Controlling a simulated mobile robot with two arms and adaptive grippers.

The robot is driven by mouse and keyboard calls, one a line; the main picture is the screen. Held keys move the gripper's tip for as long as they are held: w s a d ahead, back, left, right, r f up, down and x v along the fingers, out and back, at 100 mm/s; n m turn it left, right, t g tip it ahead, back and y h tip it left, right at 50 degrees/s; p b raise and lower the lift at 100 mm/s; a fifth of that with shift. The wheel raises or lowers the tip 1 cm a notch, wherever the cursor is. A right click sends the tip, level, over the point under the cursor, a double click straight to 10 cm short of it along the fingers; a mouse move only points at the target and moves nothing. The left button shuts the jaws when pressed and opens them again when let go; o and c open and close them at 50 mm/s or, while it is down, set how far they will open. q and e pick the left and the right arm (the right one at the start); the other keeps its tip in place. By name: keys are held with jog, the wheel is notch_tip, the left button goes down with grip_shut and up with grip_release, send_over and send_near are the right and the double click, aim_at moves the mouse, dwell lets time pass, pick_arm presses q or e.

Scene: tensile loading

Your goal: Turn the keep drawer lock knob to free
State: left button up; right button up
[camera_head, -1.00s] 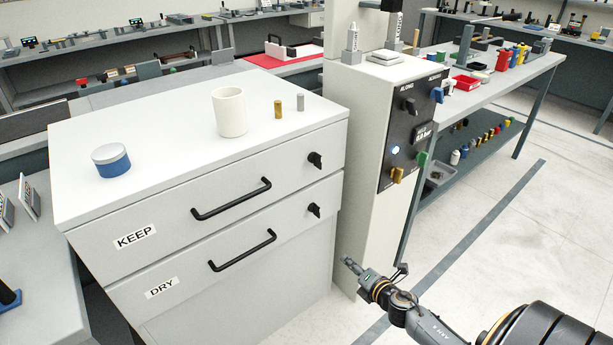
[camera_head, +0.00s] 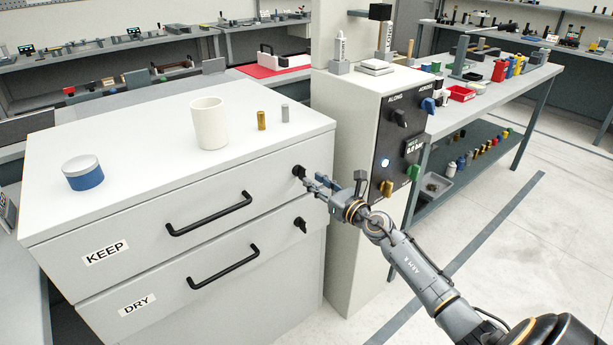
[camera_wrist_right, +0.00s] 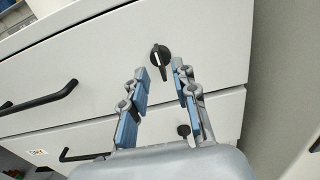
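The keep drawer (camera_head: 150,212) is the upper drawer of the white cabinet and looks closed. Its black lock knob (camera_head: 299,171) sits at the right end of the drawer front. In the right wrist view the knob (camera_wrist_right: 160,55) shows a pale mark line and lies just beyond the fingertips, between their lines. My right gripper (camera_head: 317,184) is in front of the knob with its fingers pointing at it. In the right wrist view the gripper (camera_wrist_right: 158,76) is open, with nothing between its fingers. My left gripper is not in view.
The dry drawer (camera_head: 180,285) below has its own knob (camera_head: 300,224). A white cup (camera_head: 210,124), a blue-and-white jar (camera_head: 83,173) and two small cylinders stand on the cabinet top. A control panel (camera_head: 398,150) stands close to the right of my gripper.

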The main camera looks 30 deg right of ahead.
aim_at(301, 173)
jog(key=w, duration=0.4)
jog(key=shift+w+a, duration=0.2)
jog(key=shift+w, duration=0.1)
grip_shut()
